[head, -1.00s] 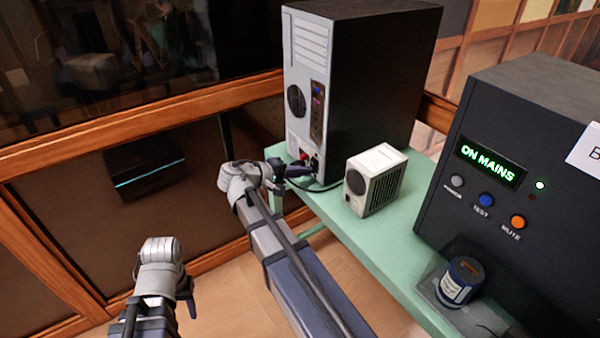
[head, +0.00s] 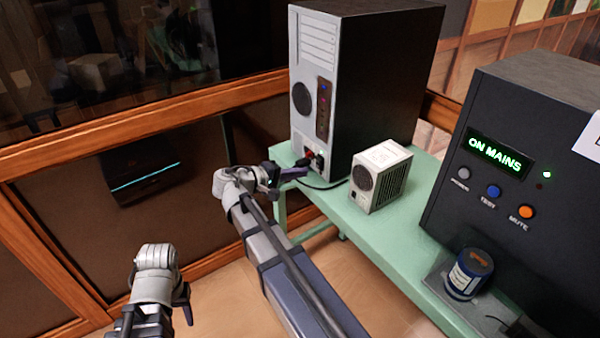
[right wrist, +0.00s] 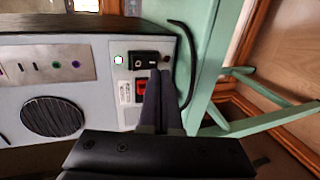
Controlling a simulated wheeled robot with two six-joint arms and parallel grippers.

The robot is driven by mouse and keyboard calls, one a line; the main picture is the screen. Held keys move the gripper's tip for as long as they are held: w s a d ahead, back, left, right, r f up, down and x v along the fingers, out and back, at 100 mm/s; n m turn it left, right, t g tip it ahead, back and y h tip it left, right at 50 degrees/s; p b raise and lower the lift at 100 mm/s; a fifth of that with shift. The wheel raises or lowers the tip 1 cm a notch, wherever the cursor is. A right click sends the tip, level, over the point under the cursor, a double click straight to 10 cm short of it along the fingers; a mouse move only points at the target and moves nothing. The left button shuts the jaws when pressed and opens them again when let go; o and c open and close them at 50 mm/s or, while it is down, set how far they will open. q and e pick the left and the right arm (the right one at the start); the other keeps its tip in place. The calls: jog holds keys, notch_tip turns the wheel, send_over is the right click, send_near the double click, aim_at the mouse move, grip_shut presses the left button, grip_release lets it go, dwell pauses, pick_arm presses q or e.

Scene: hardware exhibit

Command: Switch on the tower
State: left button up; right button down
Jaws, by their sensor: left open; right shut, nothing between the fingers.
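The tower (head: 385,80) is a black computer case with a pale back panel, standing on a green table (head: 365,245). In the right wrist view its back panel (right wrist: 85,75) appears turned sideways. It shows a small lit green light (right wrist: 118,59), a black fitting (right wrist: 145,58) and a red switch-like part (right wrist: 141,86). My right gripper (head: 303,172) is shut and empty, just off the lower back panel. Its fingers (right wrist: 160,75) partly cover the red part in the wrist view; I cannot tell whether they touch. My left gripper (head: 184,300) is open and empty, low at the left.
A small beige fan-fronted box (head: 382,175) stands beside the tower. A large dark unit (head: 530,140) reads "ON MAINS" at the right, with a blue canister (head: 468,274) before it. A black cable (right wrist: 188,65) loops behind the tower. A wood-framed partition (head: 130,115) stands left.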

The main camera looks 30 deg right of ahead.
jog(key=a, duration=1)
jog(key=shift+s+a+r, duration=0.15)
jog(key=shift+s+r, duration=0.05)
jog(key=shift+s, duration=0.25)
jog(key=shift+f, duration=0.1)
jog(key=s+a+f+n+g+y, duration=0.1)
jog(key=s+a+f+y, duration=0.5)
jog(key=s+a+f, duration=0.25)
jog(key=s+a+f+n+y, duration=0.2)
jog(key=s+a+f+y, duration=0.5)
jog(key=a, duration=0.3)
notch_tip(320, 180, up, 17)
jog(key=a+p, duration=0.1)
jog(key=p, duration=1.6)
jog(key=shift+a+r, duration=0.15)
jog(key=shift+a, duration=0.1)
